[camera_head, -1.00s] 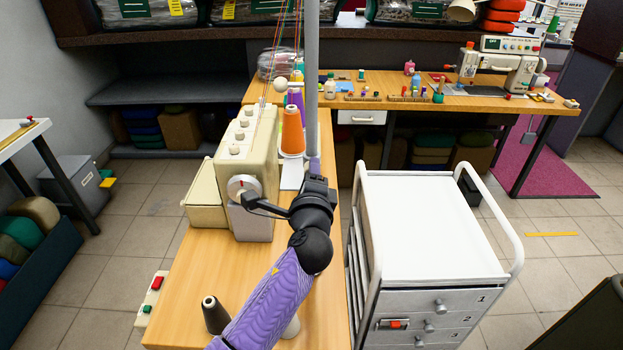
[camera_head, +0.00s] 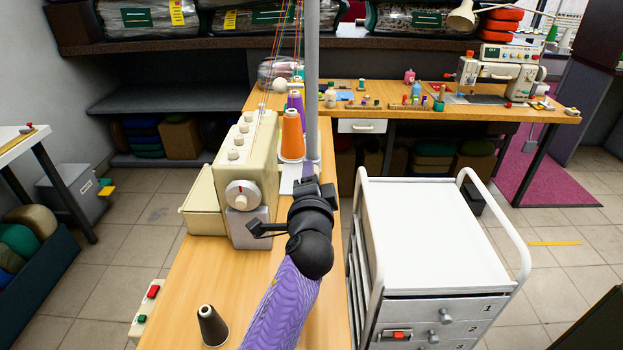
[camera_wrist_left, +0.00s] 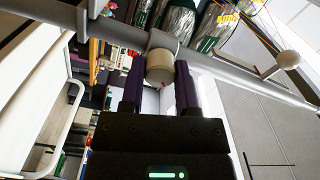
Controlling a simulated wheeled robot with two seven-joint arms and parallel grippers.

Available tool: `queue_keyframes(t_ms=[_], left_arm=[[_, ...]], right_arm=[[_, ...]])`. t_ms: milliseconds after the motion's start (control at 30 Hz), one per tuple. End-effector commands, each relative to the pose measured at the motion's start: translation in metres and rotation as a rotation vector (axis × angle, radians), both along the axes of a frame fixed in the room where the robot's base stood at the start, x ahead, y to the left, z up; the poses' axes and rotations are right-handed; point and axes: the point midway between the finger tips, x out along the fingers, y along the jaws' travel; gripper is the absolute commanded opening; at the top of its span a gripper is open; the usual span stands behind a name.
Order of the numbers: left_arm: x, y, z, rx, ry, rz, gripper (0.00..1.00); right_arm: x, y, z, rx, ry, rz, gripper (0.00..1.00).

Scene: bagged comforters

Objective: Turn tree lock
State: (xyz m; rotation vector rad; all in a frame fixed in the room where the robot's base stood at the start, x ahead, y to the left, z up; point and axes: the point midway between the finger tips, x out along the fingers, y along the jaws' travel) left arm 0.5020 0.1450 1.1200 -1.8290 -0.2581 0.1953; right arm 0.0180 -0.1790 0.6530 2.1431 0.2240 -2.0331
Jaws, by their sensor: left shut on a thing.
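The grey upright pole of the thread tree (camera_head: 312,85) rises from the wooden sewing table, beside an orange thread cone (camera_head: 292,135). In the left wrist view the pole (camera_wrist_left: 235,80) runs diagonally, with a beige round lock knob (camera_wrist_left: 159,68) on it. My left gripper (camera_head: 313,182) is at the pole's lower part; its dark fingers (camera_wrist_left: 159,82) stand on both sides of the knob and are shut on it. The gripper and wrist hide the knob in the head view. My right gripper is not in view.
A cream sewing machine (camera_head: 245,165) with a handwheel stands close to the left of my wrist. A dark thread cone (camera_head: 212,326) stands near the table front. A white drawer cart (camera_head: 430,230) is close on the right. Coloured threads hang left of the pole.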

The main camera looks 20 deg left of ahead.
Motion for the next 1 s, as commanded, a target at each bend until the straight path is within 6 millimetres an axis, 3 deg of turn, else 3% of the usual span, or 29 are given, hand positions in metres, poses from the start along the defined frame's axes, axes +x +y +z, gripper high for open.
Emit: queue_keyframes(t_ms=[400,433,567,600,1000], left_arm=[[-0.0001,0.0,-0.0014,-0.009,0.001,0.0,0.0],[-0.0001,0.0,-0.0014,-0.009,0.001,0.0,0.44],[-0.0001,0.0,-0.0011,-0.008,0.001,0.0,0.71],[-0.0001,-0.0001,-0.0009,-0.007,0.0,0.0,0.75],[0.0007,0.0029,0.0003,-0.005,-0.001,-0.001,0.75]], right_arm=[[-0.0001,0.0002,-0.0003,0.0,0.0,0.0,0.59],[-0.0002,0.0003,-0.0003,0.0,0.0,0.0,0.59],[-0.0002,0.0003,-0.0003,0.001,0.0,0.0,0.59],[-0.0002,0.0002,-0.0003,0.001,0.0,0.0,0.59],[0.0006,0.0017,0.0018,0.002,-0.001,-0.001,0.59]])
